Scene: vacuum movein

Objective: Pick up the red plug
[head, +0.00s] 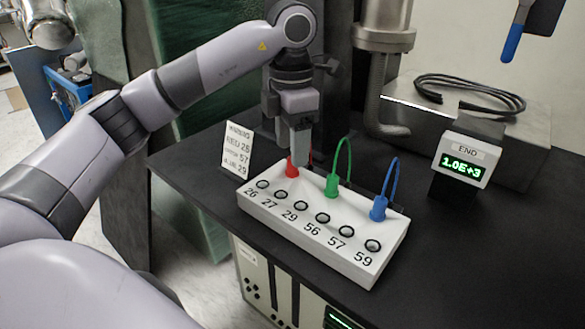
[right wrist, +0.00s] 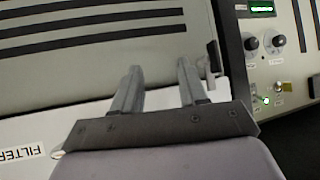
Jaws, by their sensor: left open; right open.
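The red plug (head: 291,168) stands at the back left of the white socket box (head: 305,255) in the head view. Green (head: 332,187) and blue (head: 378,208) plugs with looped cables stand to its right on the box. My left gripper (head: 299,150) points down directly over the red plug, its fingertips at or just above the plug's top. It is open, though the gap between its fingers is hard to see. Whether it touches the plug I cannot tell. My right gripper (right wrist: 158,88) is open and empty in the right wrist view, away from the plugs.
A sign card (head: 237,148) with numbers stands left of the box. Numbered round sockets line the box's front. A display (head: 463,160) reading 1.0E+3 stands right, near a metal block with a black cable (head: 455,85). A metal column rises behind. The table's right side is clear.

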